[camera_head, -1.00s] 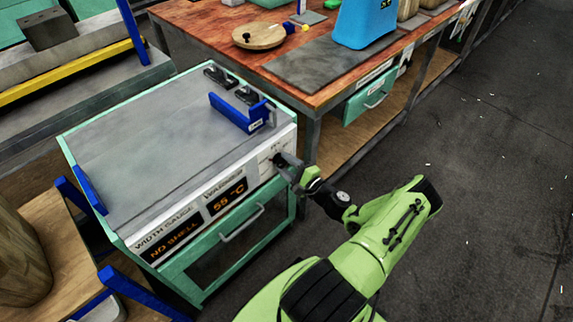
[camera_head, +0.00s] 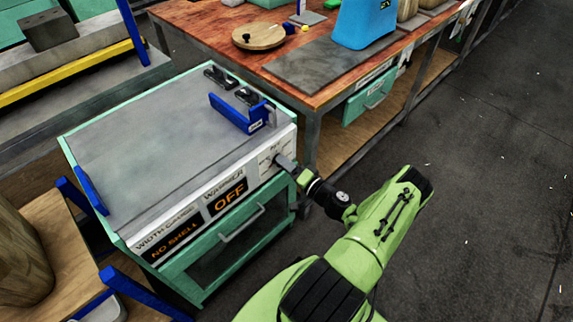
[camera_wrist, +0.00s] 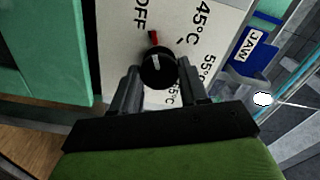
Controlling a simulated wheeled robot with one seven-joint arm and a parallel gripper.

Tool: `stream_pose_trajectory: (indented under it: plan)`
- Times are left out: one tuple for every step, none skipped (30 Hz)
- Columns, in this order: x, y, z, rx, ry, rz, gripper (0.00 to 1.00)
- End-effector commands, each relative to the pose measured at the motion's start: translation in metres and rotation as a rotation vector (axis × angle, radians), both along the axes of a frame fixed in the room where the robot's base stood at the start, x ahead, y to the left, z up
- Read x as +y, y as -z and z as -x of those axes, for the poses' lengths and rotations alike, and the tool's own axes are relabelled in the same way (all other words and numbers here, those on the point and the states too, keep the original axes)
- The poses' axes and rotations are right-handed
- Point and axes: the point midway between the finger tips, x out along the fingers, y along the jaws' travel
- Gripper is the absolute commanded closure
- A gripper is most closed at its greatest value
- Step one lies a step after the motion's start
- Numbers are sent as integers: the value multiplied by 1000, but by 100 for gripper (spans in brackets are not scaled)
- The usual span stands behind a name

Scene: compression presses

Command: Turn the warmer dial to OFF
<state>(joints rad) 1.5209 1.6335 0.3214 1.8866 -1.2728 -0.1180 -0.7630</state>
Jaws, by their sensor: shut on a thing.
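The warmer dial (camera_wrist: 157,68) is a round black knob with a white line and a red mark above it. In the wrist view it points up, close to the printed OFF label (camera_wrist: 140,14), with 45°C and 55°C labels to the right. My gripper (camera_wrist: 158,76) is shut on the dial, one finger at each side. The warmer display (camera_head: 229,197) reads OFF in orange.
The width gauge display (camera_head: 174,241) reads NO SHELL. A drawer handle (camera_head: 242,223) sticks out below the panel. A blue bracket (camera_head: 243,115) stands on the cabinet top. A wooden workbench (camera_head: 215,35) is behind. Open floor (camera_head: 480,200) lies to the right.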

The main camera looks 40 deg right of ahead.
Motion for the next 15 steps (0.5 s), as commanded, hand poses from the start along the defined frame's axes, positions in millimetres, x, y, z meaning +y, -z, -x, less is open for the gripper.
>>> stream_pose_trajectory:
  plan:
    - [1,1,0,4,-1,24,86]
    - [1,1,0,4,-1,40,86]
    - [0,1,0,3,-1,57,86]
    - [0,1,0,2,0,70,86]
    - [0,1,0,1,-1,80,86]
    - [0,1,0,1,-1,93,86]
    - [0,1,0,1,-1,102,86]
    - [0,1,0,0,-1,110,86]
    - [0,1,0,0,-1,118,86]
    - [0,1,0,1,0,123,86]
    - [0,1,0,1,0,128,86]
    - [0,1,0,1,0,133,86]
    - [0,1,0,1,0,136,86]
    - [0,1,0,1,0,139,86]
    - [0,1,0,0,0,141,86]
